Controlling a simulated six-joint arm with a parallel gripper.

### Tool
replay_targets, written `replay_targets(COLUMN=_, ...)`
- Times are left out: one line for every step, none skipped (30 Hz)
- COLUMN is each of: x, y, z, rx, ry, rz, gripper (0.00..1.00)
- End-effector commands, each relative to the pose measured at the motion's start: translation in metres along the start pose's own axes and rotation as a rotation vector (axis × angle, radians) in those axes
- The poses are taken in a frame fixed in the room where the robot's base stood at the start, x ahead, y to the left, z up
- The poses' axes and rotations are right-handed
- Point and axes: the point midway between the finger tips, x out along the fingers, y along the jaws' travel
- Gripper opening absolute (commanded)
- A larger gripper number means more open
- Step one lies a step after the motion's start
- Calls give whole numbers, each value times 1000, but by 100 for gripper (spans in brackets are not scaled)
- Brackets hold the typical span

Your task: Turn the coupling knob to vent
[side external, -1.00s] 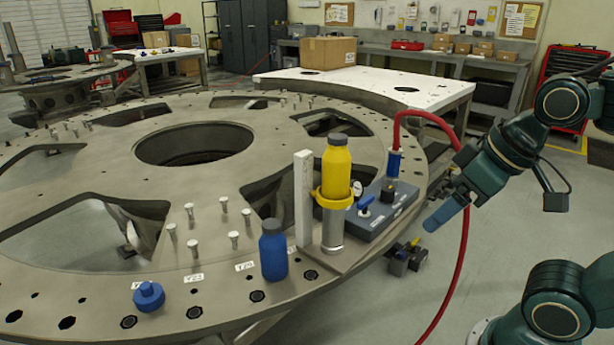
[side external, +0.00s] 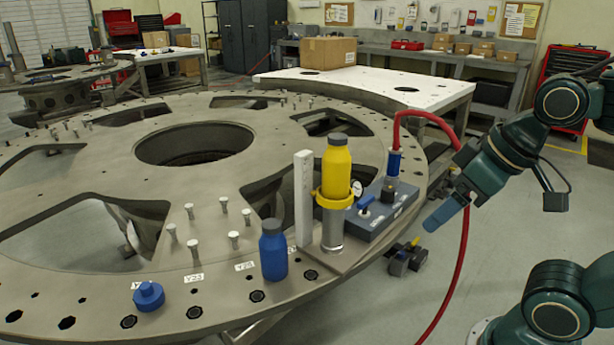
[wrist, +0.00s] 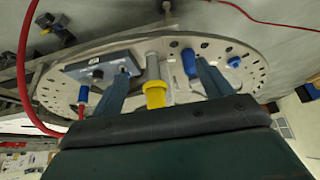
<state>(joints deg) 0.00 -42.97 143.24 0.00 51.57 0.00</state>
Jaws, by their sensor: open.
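A grey-blue coupling box (side external: 378,219) sits on the plate's right rim, with a dark knob (side external: 389,192), a blue lever (side external: 366,203) and a gauge. The knob also shows in the wrist view (wrist: 96,75). Its setting and the box's labels are too small to read. A blue hose coupling (side external: 393,163) with a red hose stands by the knob. My gripper (side external: 430,226) hangs in the air to the right of the box, apart from it. In the wrist view its two fingers (wrist: 162,78) are spread, with nothing held between them.
A yellow bottle (side external: 336,170) stands in a ringed holder beside a white post (side external: 303,200). A blue bottle (side external: 273,252) and a blue cap (side external: 148,296) are on the turret plate (side external: 70,230). The red hose (side external: 458,270) hangs close to my gripper. A small dark item (side external: 405,260) is below the rim.

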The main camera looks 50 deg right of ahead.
Motion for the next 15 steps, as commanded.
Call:
replay_targets(x=0, y=0, z=0, rx=0, ry=0, rz=0, gripper=70)
replay_targets(x=0, y=0, z=0, rx=0, ry=0, rz=0, gripper=64)
replay_targets(x=0, y=0, z=-1, rx=-1, ry=-1, rz=1, gripper=60)
replay_targets(x=0, y=0, z=-1, rx=-2, ry=-2, rz=1, gripper=60)
replay_targets(x=0, y=1, z=-2, rx=-3, ry=-3, rz=2, gripper=60)
replay_targets(x=-1, y=1, z=-4, rx=-5, ry=-5, rz=4, gripper=60)
replay_targets(x=-1, y=2, z=-6, rx=-7, ry=-8, rz=5, gripper=60)
replay_targets(x=-1, y=3, z=-8, rx=-9, ry=-12, rz=7, gripper=60)
replay_targets(x=-1, y=4, z=-12, rx=-14, ry=-18, rz=10, gripper=60)
replay_targets(x=-1, y=5, z=-15, rx=-18, ry=-23, rz=12, gripper=60)
replay_targets(x=-1, y=7, z=-18, rx=-23, ry=-30, rz=15, gripper=60)
replay_targets(x=-1, y=9, z=-24, rx=-29, ry=-38, rz=19, gripper=60)
replay_targets(x=-1, y=11, z=-29, rx=-36, ry=-46, rz=22, gripper=60)
replay_targets(x=-1, y=13, z=-33, rx=-41, ry=-53, rz=25, gripper=60)
replay_targets(x=0, y=16, z=-40, rx=-51, ry=-64, rz=30, gripper=60)
